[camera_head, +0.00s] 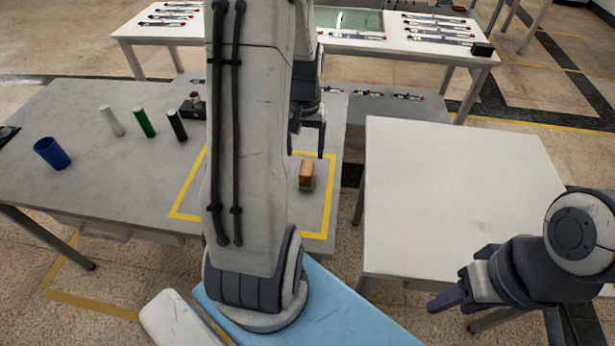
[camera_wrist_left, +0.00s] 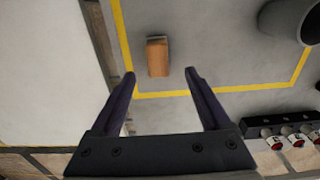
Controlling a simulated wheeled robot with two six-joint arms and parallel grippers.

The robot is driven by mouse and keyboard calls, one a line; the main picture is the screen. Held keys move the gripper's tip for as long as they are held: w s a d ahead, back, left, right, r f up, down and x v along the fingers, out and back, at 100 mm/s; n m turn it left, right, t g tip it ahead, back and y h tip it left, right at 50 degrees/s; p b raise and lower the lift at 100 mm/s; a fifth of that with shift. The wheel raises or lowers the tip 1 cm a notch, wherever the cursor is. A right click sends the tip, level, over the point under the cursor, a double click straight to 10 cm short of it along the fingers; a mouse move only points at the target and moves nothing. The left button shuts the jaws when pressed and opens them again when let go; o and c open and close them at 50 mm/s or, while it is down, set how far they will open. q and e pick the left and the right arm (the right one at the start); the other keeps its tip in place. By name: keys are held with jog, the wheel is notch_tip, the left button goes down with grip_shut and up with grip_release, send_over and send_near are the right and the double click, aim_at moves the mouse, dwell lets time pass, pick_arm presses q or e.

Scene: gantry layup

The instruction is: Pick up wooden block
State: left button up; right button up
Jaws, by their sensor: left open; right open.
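The wooden block (camera_head: 306,174) is a small orange-brown block on the grey table, inside a yellow taped outline. It also shows in the left wrist view (camera_wrist_left: 157,57), just ahead of the fingertips. My left gripper (camera_head: 308,140) points down above the table, behind the block in the head view, partly hidden by my arm. In the left wrist view it (camera_wrist_left: 160,76) is open and empty, with the block in line with the gap between its fingers. My right gripper (camera_head: 440,302) is open and empty at the lower right, by the white table's front edge.
The white table (camera_head: 460,190) is bare. Another table behind holds several tools. My left arm hides part of the outline.

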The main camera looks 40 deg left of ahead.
aim_at(307, 167)
pick_arm(q)
notch_tip(307, 167, down, 9)
jog(key=shift+w+d+f, duration=0.1)
jog(key=shift+w+d, duration=0.05)
grip_shut()
dwell(0.5)
jog(key=shift+r, duration=0.7)
notch_tip(307, 167, up, 3)
jog(key=shift+w+f, duration=0.1)
jog(key=d+r, duration=0.7)
jog(key=d, duration=0.4)
jog(key=shift+d+b, duration=0.3)
jog(key=shift+d, duration=0.05)
